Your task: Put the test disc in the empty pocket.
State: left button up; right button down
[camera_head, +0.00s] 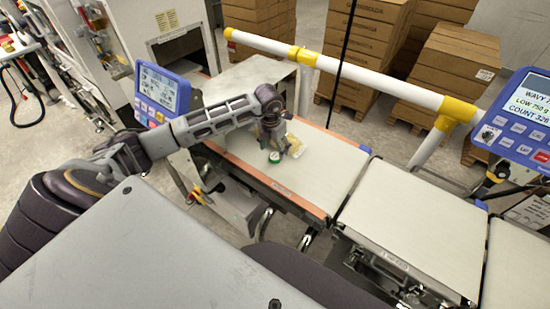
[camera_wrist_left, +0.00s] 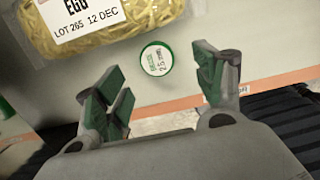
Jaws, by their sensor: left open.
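The test disc (camera_wrist_left: 156,58) is a small white disc with a green rim and "2.5 mm" print. It lies flat on the pale belt, and it shows as a small green round in the head view (camera_head: 274,157). My left gripper (camera_head: 276,143) is above the belt, close to the disc. In the left wrist view its green-padded fingers (camera_wrist_left: 163,80) are spread, with nothing between them, and the disc lies just beyond the gap. I cannot make out an empty pocket in either view. My right gripper is not in view.
A clear noodle pack labelled "EGG" (camera_wrist_left: 135,22) lies on the belt beside the disc. Part of a green object (camera_wrist_left: 5,108) shows at the wrist view's left edge. A white guard rail (camera_head: 375,84) runs behind the belt. The belt section (camera_head: 415,225) to the right is clear.

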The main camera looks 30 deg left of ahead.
aim_at(275, 156)
pick_arm(q)
jog(key=shift+f, duration=0.2)
jog(key=shift+w+a+f+p, duration=0.15)
jog(key=shift+f+p, duration=0.2)
jog(key=shift+f, duration=0.45)
jog(key=shift+w+a+f+p, duration=0.15)
jog(key=shift+f+p, duration=0.2)
jog(key=shift+f, duration=0.4)
jog(key=shift+w+d+f, duration=0.1)
jog(key=shift+f, duration=0.75)
jog(key=c, duration=1.2)
jog(key=shift+r, duration=0.15)
jog(key=shift+r+b, duration=0.85)
jog(key=shift+r, duration=4.05)
